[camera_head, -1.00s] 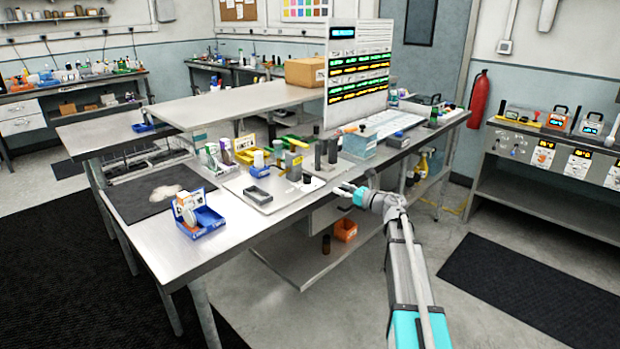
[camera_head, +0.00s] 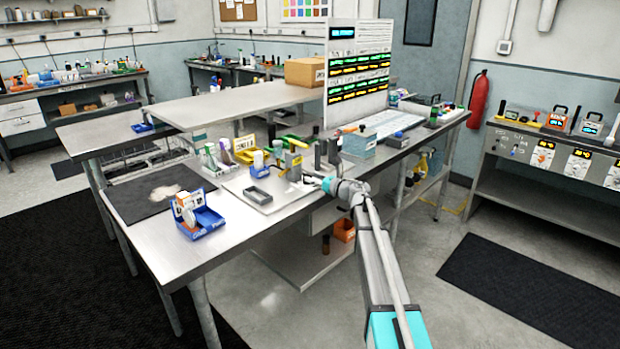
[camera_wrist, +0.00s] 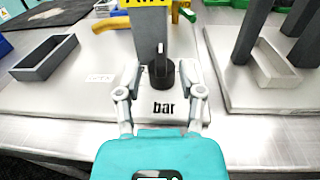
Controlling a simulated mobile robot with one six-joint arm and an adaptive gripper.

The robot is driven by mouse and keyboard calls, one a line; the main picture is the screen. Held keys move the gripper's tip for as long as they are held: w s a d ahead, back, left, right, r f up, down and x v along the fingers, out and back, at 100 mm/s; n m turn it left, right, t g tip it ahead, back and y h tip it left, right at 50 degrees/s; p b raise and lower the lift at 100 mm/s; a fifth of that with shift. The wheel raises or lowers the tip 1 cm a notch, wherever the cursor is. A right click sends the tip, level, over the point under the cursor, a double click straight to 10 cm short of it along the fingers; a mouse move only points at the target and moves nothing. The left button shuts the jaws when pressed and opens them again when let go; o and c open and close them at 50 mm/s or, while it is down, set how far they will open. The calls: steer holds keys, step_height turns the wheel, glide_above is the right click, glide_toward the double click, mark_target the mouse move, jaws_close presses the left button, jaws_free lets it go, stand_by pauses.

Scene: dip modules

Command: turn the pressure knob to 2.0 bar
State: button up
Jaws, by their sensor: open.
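The pressure knob (camera_wrist: 161,72) is a black round knob with a raised grip, seen in the wrist view in front of a grey block on a pale plate marked "bar" (camera_wrist: 164,108). My gripper (camera_wrist: 160,92) is open, its two fingers spread to the left and right of the plate, with the knob between and just beyond the tips. In the head view my gripper (camera_head: 308,180) is at the front edge of the bench, by the grey post with the yellow top (camera_head: 293,163). The knob is too small to make out there. No scale marks or pointer setting can be read.
A grey open tray (camera_wrist: 44,57) lies left of the knob. A yellow curved piece (camera_wrist: 108,23) lies behind left.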

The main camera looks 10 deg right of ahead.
steer(key=shift+w+a, duration=0.45)
steer(key=shift+w, duration=0.1)
